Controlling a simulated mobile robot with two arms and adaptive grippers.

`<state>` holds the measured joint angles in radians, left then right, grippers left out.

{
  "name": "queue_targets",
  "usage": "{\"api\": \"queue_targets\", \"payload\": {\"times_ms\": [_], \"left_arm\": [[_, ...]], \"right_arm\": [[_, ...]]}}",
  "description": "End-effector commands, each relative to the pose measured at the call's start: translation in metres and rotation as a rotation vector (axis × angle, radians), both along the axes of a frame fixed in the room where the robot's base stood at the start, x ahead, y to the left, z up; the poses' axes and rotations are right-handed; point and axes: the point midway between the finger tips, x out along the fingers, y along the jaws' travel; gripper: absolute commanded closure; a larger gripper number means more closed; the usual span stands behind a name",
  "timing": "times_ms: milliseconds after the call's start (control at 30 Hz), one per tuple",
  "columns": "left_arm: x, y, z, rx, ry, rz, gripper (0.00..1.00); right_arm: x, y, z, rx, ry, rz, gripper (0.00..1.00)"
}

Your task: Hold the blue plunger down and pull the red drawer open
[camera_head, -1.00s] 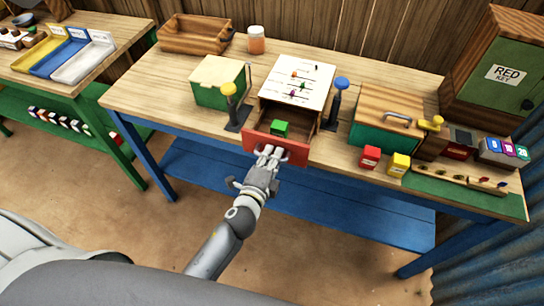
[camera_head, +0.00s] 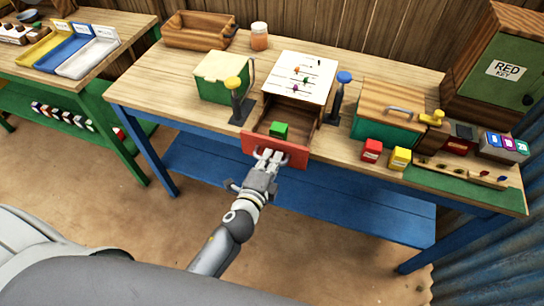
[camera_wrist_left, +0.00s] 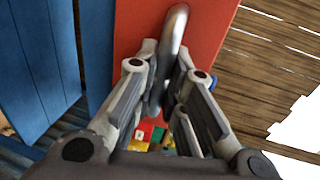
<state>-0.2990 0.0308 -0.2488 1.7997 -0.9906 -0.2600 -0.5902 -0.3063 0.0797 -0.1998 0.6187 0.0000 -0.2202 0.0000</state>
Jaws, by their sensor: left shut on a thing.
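The red drawer (camera_head: 296,157) sticks out of the front of a wooden box (camera_head: 300,77) on the bench, with a green block (camera_head: 279,130) inside it. My left gripper (camera_head: 268,158) is at the drawer's front, shut on its metal handle (camera_wrist_left: 176,28). In the left wrist view the handle passes between the fingers, with the red drawer front (camera_wrist_left: 212,28) behind it. The blue plunger (camera_head: 344,77) stands upright just right of the box, with no gripper on it. How far down it sits I cannot tell. My right gripper is not in view.
A yellow-knobbed plunger (camera_head: 233,82) stands left of the box, beside a green box (camera_head: 220,78). Red (camera_head: 372,150) and yellow (camera_head: 399,159) blocks sit near the bench's front edge at right, before a wooden-lidded green box (camera_head: 380,128). The floor before the bench is clear.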

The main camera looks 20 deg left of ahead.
Motion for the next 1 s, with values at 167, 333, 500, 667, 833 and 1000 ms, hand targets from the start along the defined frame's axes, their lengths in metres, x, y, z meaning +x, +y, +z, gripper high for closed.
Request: {"api": "queue_targets", "payload": {"times_ms": [167,333,500,667,833,1000], "left_arm": [[0.001,0.000,0.003,0.000,-0.005,0.000,0.79],[0.001,0.000,0.003,0.000,-0.006,0.000,0.79],[0.000,0.000,0.003,-0.001,-0.006,0.000,0.79],[-0.014,0.000,0.005,-0.001,-0.004,0.000,0.79],[-0.042,0.001,0.010,-0.003,-0.003,0.001,0.79],[-0.071,0.002,0.017,-0.003,-0.002,0.002,0.79]], "right_arm": [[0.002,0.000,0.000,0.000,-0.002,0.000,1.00],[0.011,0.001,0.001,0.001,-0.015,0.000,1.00],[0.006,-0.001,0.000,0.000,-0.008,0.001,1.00],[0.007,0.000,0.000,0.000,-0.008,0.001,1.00],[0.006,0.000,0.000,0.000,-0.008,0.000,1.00],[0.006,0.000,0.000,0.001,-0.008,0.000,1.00]]}}
